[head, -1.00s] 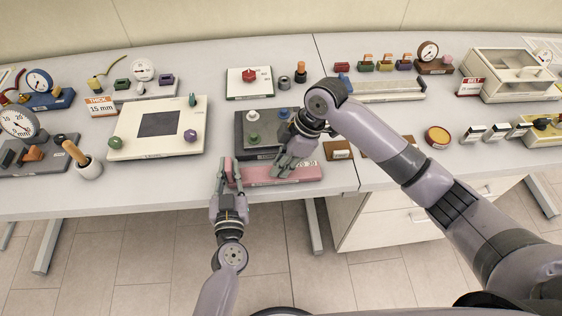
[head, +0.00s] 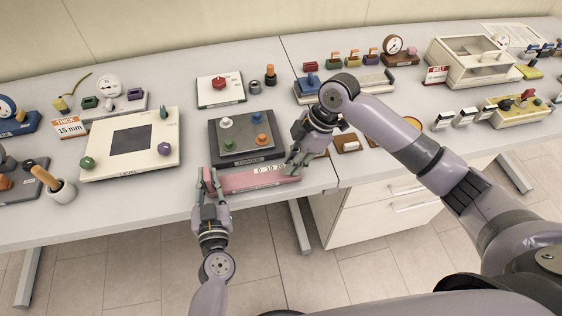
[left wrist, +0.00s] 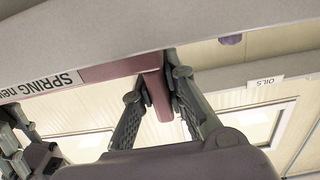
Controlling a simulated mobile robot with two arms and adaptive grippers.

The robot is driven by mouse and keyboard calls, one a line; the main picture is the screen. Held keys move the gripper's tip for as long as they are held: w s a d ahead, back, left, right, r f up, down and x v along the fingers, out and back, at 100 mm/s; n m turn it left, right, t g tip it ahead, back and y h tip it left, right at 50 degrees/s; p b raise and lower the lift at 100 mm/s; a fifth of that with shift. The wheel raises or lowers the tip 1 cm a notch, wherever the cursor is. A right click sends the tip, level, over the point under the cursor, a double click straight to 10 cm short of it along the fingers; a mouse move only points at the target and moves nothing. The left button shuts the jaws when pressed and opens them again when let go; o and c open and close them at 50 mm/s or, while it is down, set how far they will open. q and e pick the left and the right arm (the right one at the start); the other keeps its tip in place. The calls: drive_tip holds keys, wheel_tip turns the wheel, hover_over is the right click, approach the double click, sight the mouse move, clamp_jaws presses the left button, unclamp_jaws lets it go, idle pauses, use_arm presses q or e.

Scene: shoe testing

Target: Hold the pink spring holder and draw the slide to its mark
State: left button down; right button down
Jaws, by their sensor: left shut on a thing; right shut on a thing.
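The pink spring holder (head: 238,182) lies along the table's front edge, with a white scale strip (head: 268,170) showing a few numbers. My left gripper (head: 208,180) is shut on its left end. In the left wrist view, the fingers (left wrist: 158,95) close on a pink tab (left wrist: 160,92) of the holder, beside a label reading SPRING. My right gripper (head: 293,161) is shut on the slide near the holder's right end; its fingers hide the slide. The mark cannot be made out.
A dark plate with colored knobs (head: 214,148) sits right behind the holder. A white board with a dark square (head: 105,165) is to the left. A small brown block (head: 348,147) lies right of my right gripper.

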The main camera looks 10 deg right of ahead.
use_arm(q)
drive_tip(key=shift+a, duration=0.35)
use_arm(e)
drive_tip(key=shift+d, duration=0.1)
drive_tip(key=c, duration=1.9)
unclamp_jaws()
use_arm(q)
drive_tip(key=shift+d, duration=0.15)
use_arm(e)
drive_tip(key=o, duration=0.4)
drive_tip(key=shift+r, duration=0.1)
drive_tip(key=v, duration=1.1)
drive_tip(key=shift+d+r, duration=0.1)
drive_tip(key=shift+r, duration=0.3)
use_arm(q)
drive_tip(key=c, duration=1.5)
unclamp_jaws()
drive_tip(key=shift+c, duration=0.2)
